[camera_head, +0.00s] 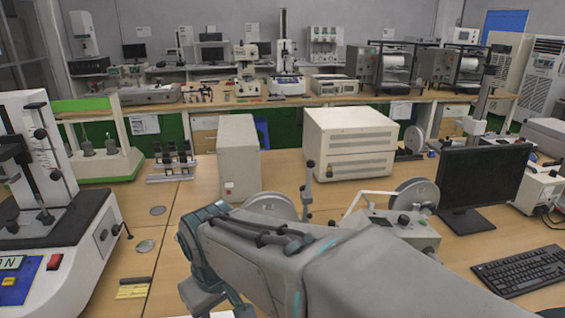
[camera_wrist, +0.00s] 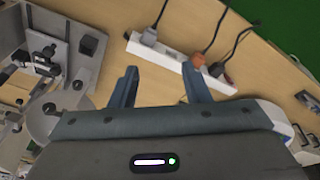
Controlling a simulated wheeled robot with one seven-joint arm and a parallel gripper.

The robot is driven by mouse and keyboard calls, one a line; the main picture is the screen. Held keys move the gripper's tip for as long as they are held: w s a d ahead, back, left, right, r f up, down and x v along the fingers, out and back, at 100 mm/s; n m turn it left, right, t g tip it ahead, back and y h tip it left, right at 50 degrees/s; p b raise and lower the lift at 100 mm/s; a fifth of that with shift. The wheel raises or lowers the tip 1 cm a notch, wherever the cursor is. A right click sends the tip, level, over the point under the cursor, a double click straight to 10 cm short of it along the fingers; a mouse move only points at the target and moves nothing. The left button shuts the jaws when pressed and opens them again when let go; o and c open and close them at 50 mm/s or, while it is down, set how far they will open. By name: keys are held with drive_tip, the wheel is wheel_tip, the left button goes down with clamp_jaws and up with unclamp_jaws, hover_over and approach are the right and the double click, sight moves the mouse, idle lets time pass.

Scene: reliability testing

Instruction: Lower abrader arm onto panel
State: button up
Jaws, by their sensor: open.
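What looks like the abrader (camera_head: 395,232), a pale box with dark knobs, stands on the bench right of my arm in the head view. A white bent arm (camera_head: 352,207) rises from it, and a large grey disc (camera_head: 418,192) stands behind. My arm hides part of its left side. I cannot make out a panel. My gripper (camera_wrist: 160,66) is open and empty in the wrist view, with its fingers apart over the wooden bench. A device with a round grey disc (camera_wrist: 44,122) lies to its left there; I cannot tell whether it is the abrader.
A white power strip (camera_wrist: 165,52) with several plugs and cables lies just beyond my fingertips. A black monitor (camera_head: 482,180) and a keyboard (camera_head: 520,268) are right of the abrader. Beige boxes (camera_head: 350,142) stand behind. A large tester (camera_head: 62,235) fills the left.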

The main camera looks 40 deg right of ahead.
drive_tip(key=w+d+r+n+g+h, duration=0.2)
drive_tip(key=w+d+n+g+h, duration=0.15)
drive_tip(key=w+d, duration=0.6)
drive_tip(key=n+g+h+p, duration=0.1)
drive_tip(key=n+g+h, duration=0.6)
drive_tip(key=n+h, duration=0.1)
approach(311, 168)
drive_tip(key=shift+t, duration=0.25)
drive_tip(key=a+f, duration=0.1)
drive_tip(key=s+a+f, duration=0.1)
drive_tip(key=a+f, duration=0.1)
drive_tip(key=shift+s+a+f, duration=0.25)
drive_tip(key=shift+s+a, duration=0.1)
drive_tip(key=shift+a, duration=0.05)
drive_tip(key=w+r+n+g+h, duration=0.2)
drive_tip(key=w+h, duration=0.1)
drive_tip(key=w, duration=0.1)
drive_tip(key=x, duration=0.4)
drive_tip(key=p+x, duration=0.1)
drive_tip(key=x, duration=0.9)
drive_tip(key=shift+w+d+p, duration=0.2)
drive_tip(key=shift+w+p, duration=0.05)
drive_tip(key=shift+p, duration=0.1)
clamp_jaws()
drive_tip(key=shift+f+m, duration=0.1)
drive_tip(key=shift+m, duration=0.15)
